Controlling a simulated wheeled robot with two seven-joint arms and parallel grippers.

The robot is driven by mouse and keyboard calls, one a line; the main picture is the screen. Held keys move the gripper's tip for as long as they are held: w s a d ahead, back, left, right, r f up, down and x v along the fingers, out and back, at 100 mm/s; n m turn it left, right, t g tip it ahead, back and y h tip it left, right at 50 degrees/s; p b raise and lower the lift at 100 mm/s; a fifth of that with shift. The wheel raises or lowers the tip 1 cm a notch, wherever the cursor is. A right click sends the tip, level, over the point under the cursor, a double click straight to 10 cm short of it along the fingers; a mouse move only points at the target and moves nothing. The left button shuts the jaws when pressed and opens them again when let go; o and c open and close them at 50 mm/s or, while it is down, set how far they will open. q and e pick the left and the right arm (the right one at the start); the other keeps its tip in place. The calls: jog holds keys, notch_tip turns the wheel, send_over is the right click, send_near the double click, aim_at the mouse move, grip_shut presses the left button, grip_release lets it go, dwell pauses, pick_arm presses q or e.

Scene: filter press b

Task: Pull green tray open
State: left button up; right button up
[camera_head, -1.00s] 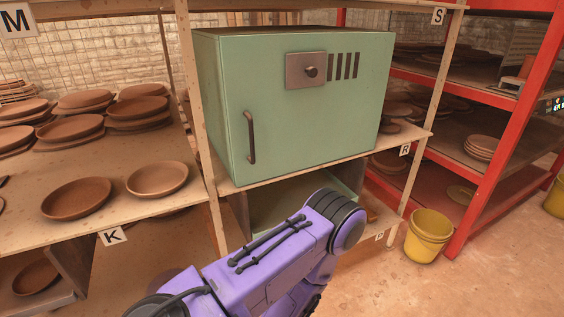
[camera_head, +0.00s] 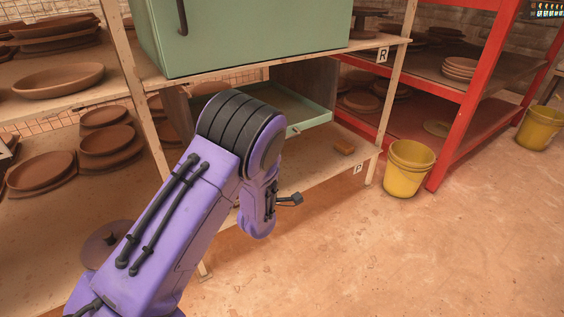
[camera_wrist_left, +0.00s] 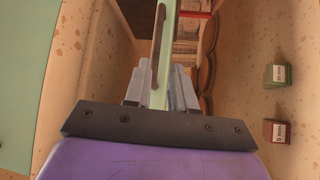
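The green tray (camera_head: 314,121) sits in the wooden compartment under the green cabinet. Its interior and right front rim show in the head view; its left part is hidden behind my left arm. The left gripper's fingers are hidden in that view. In the left wrist view the two grey fingers of my left gripper (camera_wrist_left: 159,88) lie on either side of a narrow green wall, which appears to be the tray's. I cannot tell whether they press on it. My right gripper is in neither view.
The green cabinet (camera_head: 240,35) with a dark handle stands above. A shelf post (camera_head: 138,95) is left of my arm. A brown block (camera_head: 344,150) lies on the lower shelf. Yellow buckets (camera_head: 408,172) stand right, beside the red rack (camera_head: 474,95). The floor in front is clear.

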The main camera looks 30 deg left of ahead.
pick_arm(q)
jog(key=x, duration=0.3)
jog(key=b+x, duration=0.1)
jog(key=x, duration=0.6)
jog(key=shift+w+a+r+b, duration=0.15)
jog(key=shift+w+r+b, duration=0.15)
grip_shut()
